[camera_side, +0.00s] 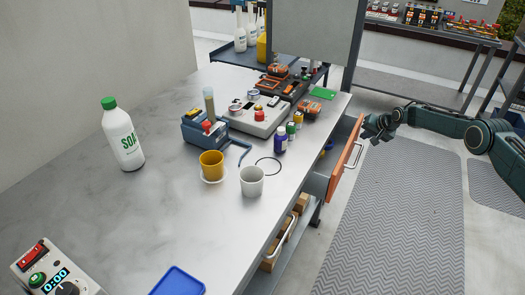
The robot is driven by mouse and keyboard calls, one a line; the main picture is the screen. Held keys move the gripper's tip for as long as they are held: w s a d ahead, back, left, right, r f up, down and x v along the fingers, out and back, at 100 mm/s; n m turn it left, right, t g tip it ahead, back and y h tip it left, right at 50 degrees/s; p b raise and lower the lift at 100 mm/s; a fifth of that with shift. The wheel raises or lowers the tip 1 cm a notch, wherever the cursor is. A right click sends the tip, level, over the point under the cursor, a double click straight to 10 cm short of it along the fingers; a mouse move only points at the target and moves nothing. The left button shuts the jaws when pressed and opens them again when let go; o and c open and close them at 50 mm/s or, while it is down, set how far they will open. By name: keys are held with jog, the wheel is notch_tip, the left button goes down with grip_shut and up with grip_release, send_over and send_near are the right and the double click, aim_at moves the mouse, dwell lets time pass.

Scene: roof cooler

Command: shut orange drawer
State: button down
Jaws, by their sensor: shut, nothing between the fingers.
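The orange drawer (346,160) stands pulled out from the right side of the grey worktop. Its orange front faces right and carries a pale bar handle (355,158). Part of the inside shows, with a blue and yellow item in it. My gripper (368,131) is shut and empty, close to the upper far end of the drawer front, on its outer side. I cannot tell whether it touches the front. My arm reaches in from the right edge of the view.
The worktop (180,234) holds a soap bottle (122,134), a yellow cup (211,163), a white cup (252,181), small bottles and a grey device (258,118). A lower shelf with boxes and another handle (285,236) sits below the worktop. The matted floor (390,220) right of the drawer is clear.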

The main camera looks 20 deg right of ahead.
jog(key=s+d+f+v, duration=0.1)
jog(key=d+v, duration=0.1)
jog(key=v, duration=0.9)
jog(key=shift+s, duration=0.3)
jog(key=shift+d+r, duration=0.1)
dwell(0.3)
jog(key=s+a, duration=1.5)
jog(key=shift+s, duration=0.3)
jog(key=shift+w+a+f, duration=0.1)
jog(key=shift+f, duration=0.2)
